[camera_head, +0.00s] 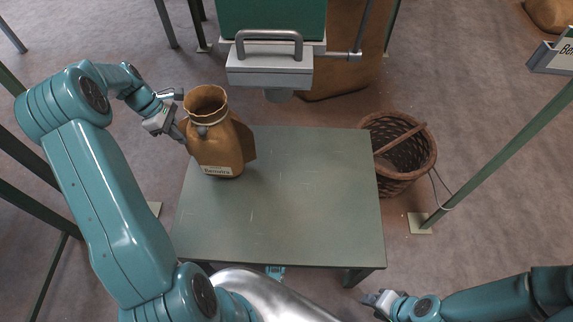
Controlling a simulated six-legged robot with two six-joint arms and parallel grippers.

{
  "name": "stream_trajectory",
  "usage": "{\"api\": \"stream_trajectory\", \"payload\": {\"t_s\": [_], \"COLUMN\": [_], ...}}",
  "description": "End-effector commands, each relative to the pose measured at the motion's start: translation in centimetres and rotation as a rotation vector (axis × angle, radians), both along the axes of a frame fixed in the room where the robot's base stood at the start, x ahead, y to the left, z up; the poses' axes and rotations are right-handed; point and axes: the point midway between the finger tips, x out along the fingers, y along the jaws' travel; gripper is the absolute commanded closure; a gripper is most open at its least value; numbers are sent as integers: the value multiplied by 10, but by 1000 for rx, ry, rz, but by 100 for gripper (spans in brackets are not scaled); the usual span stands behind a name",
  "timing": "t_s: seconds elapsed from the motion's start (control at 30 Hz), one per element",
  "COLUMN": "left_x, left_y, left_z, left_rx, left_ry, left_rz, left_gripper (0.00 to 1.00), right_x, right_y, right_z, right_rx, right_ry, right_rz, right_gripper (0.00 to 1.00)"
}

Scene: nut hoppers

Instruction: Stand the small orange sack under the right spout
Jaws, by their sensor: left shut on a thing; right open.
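The small orange-brown sack (222,145) is upright near the back left corner of the green table (310,200). Its mouth is open at the top, tied below the rim, and a pale label sits low on its front. My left gripper (180,130) is shut on the sack's left side. I cannot tell whether the sack's base touches the table. One grey spout (278,95) shows under the green hopper (272,20), behind the table and right of the sack. My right gripper (376,299) is open and empty, in front of the table at the lower right.
A wicker basket (405,168) stands on the floor beside the table's right edge. A large brown sack (342,60) is behind the hopper. Green frame posts (505,148) rise on both sides. The middle and right of the tabletop are clear.

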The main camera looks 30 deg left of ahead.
Motion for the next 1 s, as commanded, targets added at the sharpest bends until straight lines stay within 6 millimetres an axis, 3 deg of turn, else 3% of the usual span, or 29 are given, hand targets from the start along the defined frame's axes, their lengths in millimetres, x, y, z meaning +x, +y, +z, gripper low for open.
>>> {"api": "stream_trajectory", "payload": {"t_s": [0.17,0.6,0.87,1.0], "left_x": [-1,50,64,76], "left_y": [-5,-108,-129,-150], "left_z": [-2,-4,-2,-4], "left_rx": [-1,-1,0,0], "left_ry": [-3,-3,-2,-3], "left_rz": [27,24,25,23], "left_gripper": [100,100,100,100], "right_x": [0,1,2,3], "right_y": [0,-1,-2,-3], "right_z": [-8,-37,-41,-48], "right_rx": [0,0,-2,-2], "right_ry": [0,-1,-3,-5], "right_rz": [0,-3,-9,-14], "right_gripper": [57,57,57,57]}}
